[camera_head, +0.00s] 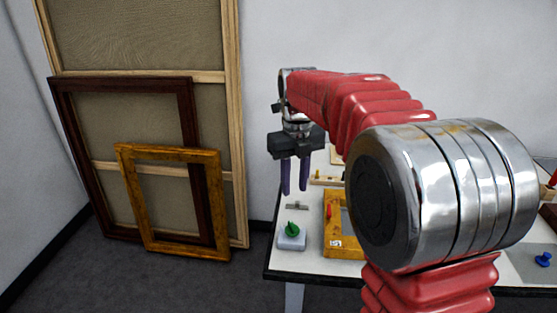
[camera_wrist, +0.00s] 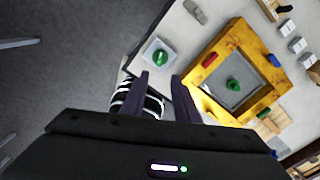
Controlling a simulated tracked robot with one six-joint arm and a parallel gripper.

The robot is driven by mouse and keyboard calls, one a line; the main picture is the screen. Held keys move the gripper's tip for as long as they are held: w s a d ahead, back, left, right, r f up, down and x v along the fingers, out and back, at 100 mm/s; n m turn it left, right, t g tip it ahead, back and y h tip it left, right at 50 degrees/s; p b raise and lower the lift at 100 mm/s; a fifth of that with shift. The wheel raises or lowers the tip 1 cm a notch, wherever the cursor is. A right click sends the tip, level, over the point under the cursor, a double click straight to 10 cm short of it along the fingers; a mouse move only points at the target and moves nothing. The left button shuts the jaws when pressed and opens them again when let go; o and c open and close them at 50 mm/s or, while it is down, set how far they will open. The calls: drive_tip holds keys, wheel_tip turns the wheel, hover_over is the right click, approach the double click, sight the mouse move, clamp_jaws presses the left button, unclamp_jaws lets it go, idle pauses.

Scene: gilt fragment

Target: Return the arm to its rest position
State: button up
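My gripper (camera_head: 294,190) hangs at the end of my red arm above the left part of the table, with its two dark purple fingers pointing down. In the wrist view the fingers (camera_wrist: 162,82) stand apart with nothing between them, so it is open and empty. The fingertips look above the tabletop, near a white block with a green knob (camera_head: 291,232), and do not appear to touch it. That green knob also shows in the wrist view (camera_wrist: 160,58). My arm hides much of the table in the head view.
A gilt frame (camera_head: 329,249) lies on the white table (camera_head: 311,264); the wrist view shows a green piece (camera_wrist: 233,85) inside it. A small grey piece (camera_head: 297,206) lies behind the white block. A blue knob (camera_head: 543,259) is at the right. Picture frames (camera_head: 132,240) lean against the wall.

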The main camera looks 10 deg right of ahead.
drive_tip(key=s+n+t, duration=0.5)
drive_tip(key=s+n, duration=2.1)
drive_tip(key=n, duration=0.7)
drive_tip(key=shift+f+n+t, duration=0.3)
drive_tip(key=shift+f, duration=0.15)
drive_tip(key=shift+s+a, duration=0.1)
idle(0.3)
